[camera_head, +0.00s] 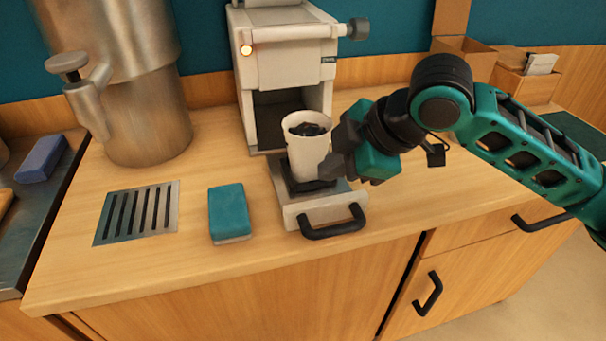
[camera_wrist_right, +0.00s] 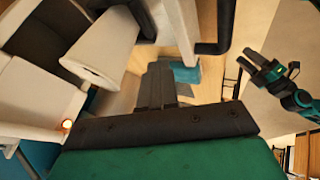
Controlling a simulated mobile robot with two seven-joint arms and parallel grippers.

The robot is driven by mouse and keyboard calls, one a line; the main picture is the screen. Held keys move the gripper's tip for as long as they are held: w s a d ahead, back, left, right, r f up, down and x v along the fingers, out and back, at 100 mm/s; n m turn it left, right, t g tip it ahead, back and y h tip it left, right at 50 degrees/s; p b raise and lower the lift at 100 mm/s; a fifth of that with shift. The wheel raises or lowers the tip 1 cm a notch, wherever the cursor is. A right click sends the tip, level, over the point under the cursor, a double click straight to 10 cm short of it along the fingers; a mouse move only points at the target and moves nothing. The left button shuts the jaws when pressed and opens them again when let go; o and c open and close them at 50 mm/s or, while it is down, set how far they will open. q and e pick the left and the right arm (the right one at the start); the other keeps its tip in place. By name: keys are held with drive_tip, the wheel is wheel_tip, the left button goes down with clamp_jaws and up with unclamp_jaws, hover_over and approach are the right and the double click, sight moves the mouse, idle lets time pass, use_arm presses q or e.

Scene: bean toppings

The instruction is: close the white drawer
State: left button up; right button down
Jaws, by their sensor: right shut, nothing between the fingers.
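The white drawer (camera_head: 297,211) is pulled out of the base of a white machine (camera_head: 287,55). Its black handle (camera_head: 333,222) faces the front. A white cup (camera_head: 305,155) with dark contents stands upright in the drawer on a black base. My right gripper (camera_head: 328,169) is shut and empty, just right of the cup; I cannot tell whether they touch. In the right wrist view its fingers (camera_wrist_right: 160,85) are together, beside the cup (camera_wrist_right: 105,45). My left gripper (camera_wrist_right: 262,66) shows small in the wrist view, apparently open and empty, away from the drawer.
A teal sponge (camera_head: 228,211) lies left of the drawer. A metal grate (camera_head: 137,213) and a metal container (camera_head: 148,120) are farther left. Cardboard boxes (camera_head: 525,86) stand at the back right. The counter right of the drawer is clear under my arm.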

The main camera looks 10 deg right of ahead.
drive_tip(key=b, duration=0.2)
approach(291, 196)
drive_tip(key=x, duration=0.4)
drive_tip(key=shift+f, duration=0.3)
drive_tip(key=shift+w+a+f, duration=0.25)
drive_tip(key=shift+f, duration=0.15)
use_arm(q)
drive_tip(key=shift+w+d+f, duration=0.1)
drive_tip(key=shift+d+f, duration=0.2)
drive_tip(key=shift+d, duration=0.4)
use_arm(e)
drive_tip(key=shift+r, duration=0.1)
